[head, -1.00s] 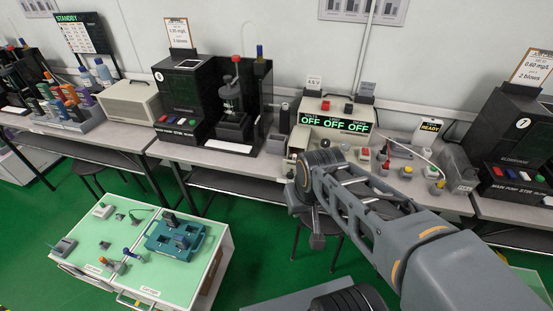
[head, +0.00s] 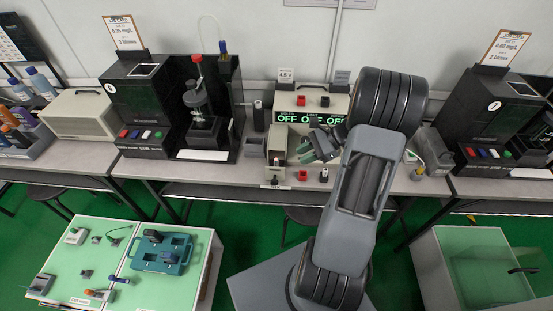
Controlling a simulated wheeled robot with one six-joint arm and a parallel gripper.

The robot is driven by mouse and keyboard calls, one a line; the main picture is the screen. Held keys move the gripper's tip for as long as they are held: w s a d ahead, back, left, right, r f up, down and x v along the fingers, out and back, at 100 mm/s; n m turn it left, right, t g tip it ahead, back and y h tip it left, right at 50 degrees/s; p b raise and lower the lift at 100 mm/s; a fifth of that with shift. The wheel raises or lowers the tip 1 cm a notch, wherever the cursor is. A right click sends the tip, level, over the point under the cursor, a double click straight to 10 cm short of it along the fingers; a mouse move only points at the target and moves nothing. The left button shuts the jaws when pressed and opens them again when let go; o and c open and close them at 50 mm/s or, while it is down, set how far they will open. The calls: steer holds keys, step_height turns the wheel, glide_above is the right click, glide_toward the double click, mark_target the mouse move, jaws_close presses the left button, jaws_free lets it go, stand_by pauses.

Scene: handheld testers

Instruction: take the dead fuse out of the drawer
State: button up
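A beige power unit (head: 322,101) with green "OFF" readouts stands on the middle bench. A narrow beige part (head: 276,150) projects at its left front, with a small dark piece (head: 274,163) low on it. I cannot tell whether this is the drawer or whether it is open. The dead fuse cannot be made out. My gripper (head: 317,149) is above the bench in front of the unit, right of the narrow part. Its fingers are small and partly overlap the background, so their opening is unclear. My arm hides the unit's right side.
Red and black terminals (head: 303,175) stand on the bench below my gripper. A black tester (head: 140,108) stands left, another (head: 500,118) right. A green-topped cabinet (head: 85,263) bears a teal tray (head: 160,252).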

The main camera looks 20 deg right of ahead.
mark_target(276, 164)
steer(key=d+f+m+t, duration=0.2)
steer(key=d+m+t, duration=0.1)
steer(key=d+m, duration=0.15)
steer(key=shift+y, duration=0.5)
steer(key=x, duration=0.4)
steer(key=p+x, duration=0.1)
steer(key=x, duration=0.3)
steer(key=p+x, duration=0.1)
steer(key=x, duration=0.4)
steer(key=shift+w+d, duration=0.25)
steer(key=shift+w, duration=0.1)
jaws_close()
